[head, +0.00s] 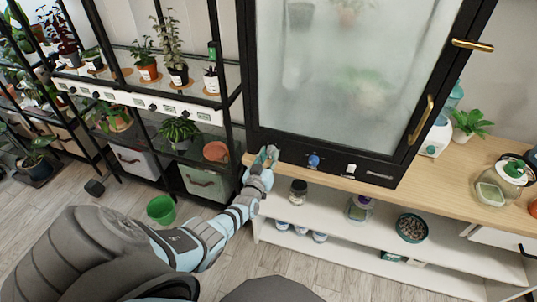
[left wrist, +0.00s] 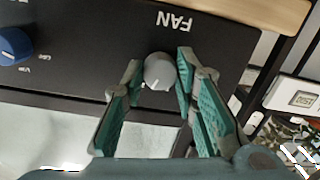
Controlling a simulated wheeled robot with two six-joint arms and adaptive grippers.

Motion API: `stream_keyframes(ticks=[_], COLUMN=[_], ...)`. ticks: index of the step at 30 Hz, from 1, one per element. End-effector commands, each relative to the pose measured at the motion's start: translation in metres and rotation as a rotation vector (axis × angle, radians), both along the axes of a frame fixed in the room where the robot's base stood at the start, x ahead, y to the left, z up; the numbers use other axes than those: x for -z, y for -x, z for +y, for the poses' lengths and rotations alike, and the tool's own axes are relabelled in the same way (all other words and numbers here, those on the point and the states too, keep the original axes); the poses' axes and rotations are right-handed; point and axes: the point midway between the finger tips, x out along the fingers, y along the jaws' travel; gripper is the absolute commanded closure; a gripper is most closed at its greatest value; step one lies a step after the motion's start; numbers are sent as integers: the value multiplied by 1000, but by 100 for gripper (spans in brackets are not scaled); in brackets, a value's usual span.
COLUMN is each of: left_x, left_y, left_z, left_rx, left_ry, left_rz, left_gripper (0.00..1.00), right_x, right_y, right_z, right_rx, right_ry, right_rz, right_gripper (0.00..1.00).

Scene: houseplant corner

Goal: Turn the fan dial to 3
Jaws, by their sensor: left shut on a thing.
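The fan dial (left wrist: 160,74) is a round light-grey knob on the black panel of the glass cabinet, below the upside-down FAN lettering (left wrist: 175,20) in the left wrist view. A small light pointer line shows on its lower edge in that view. My left gripper (left wrist: 157,80) is shut on the dial, one green-padded finger on each side. No numbers can be read around the dial. In the head view my left gripper (head: 265,157) is at the panel's left end, and it hides the dial there. My right gripper is not in view.
A blue knob (head: 313,161) sits right of my left gripper on the panel, with a white switch (head: 350,169) further right. The cabinet (head: 350,70) stands on a wooden top (head: 470,200). A plant shelf (head: 150,95) is close on the left.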

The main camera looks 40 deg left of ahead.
Motion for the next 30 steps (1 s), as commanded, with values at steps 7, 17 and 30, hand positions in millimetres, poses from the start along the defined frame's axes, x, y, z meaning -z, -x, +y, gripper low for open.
stream_keyframes(ticks=[7,17,30], left_x=[1,2,2], left_y=[0,0,0], left_z=[0,0,1], left_rx=[1,1,1], left_ry=[-217,-512,-892], left_rz=[78,180,312], left_gripper=[100,100,100], right_x=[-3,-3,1], right_y=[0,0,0], right_z=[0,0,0], right_rx=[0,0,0], right_ry=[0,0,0], right_rz=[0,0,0], right_gripper=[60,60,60])
